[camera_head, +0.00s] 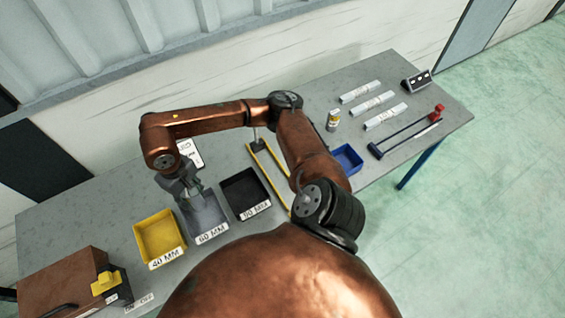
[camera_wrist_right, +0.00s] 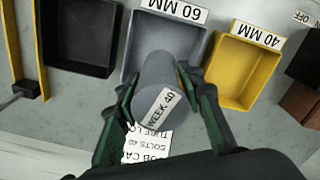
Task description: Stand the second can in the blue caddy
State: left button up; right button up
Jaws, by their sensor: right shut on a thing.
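My right gripper (camera_head: 184,192) is over the grey 60 MM bin (camera_head: 212,239). In the wrist view, the fingers of the right gripper (camera_wrist_right: 163,104) are shut on a grey can (camera_wrist_right: 158,72) labelled "WEEK 40", one finger on each side. The can overlaps the grey bin in that view; I cannot tell its height over it. Another small can (camera_head: 333,121), pale with a yellowish band, stands on the table near the wall. The blue caddy (camera_head: 347,159) is right of my arm's elbow, and my arm hides part of it. My left gripper is not in view.
A yellow 40 MM bin (camera_head: 142,254) and a black 90 MM bin (camera_head: 263,206) flank the grey bin. A yellow-edged frame (camera_head: 273,182) lies right of the black bin. A brown box (camera_head: 62,276) is front left.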

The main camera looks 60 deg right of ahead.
aim_at(344, 165)
jog(key=u, duration=1.2)
jog(key=k, duration=2.5)
jog(key=z, duration=1.1)
jog(key=i, duration=1)
jog(key=z, duration=0.05)
